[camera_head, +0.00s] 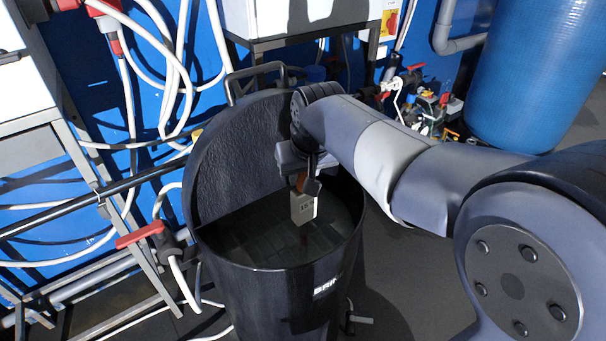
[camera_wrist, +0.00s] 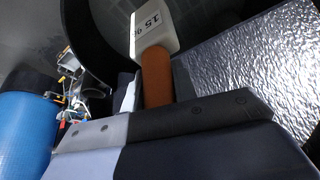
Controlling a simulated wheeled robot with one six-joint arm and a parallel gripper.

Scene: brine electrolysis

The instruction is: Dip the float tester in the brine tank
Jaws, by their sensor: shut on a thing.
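The brine tank (camera_head: 279,287) is a round black tub with part of a white label on its front. Its black lid (camera_head: 235,150) stands open at the back. Dark liquid (camera_head: 265,235) lies inside. My gripper (camera_head: 307,180) is over the tank opening, shut on the float tester's orange-brown handle. The float tester (camera_head: 303,209) has a pale block hanging downward, with a dark reflection beneath it. I cannot tell whether its lower end touches the liquid. In the wrist view the tester's block (camera_wrist: 152,32) shows printed digits, and its handle meets my gripper.
A red-handled valve (camera_head: 140,235) and white hoses are left of the tank. A metal-legged rack (camera_head: 75,165) stands farther left. A large blue barrel (camera_head: 535,75) and small fittings (camera_head: 430,108) are at the back right. Dark floor lies right of the tank.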

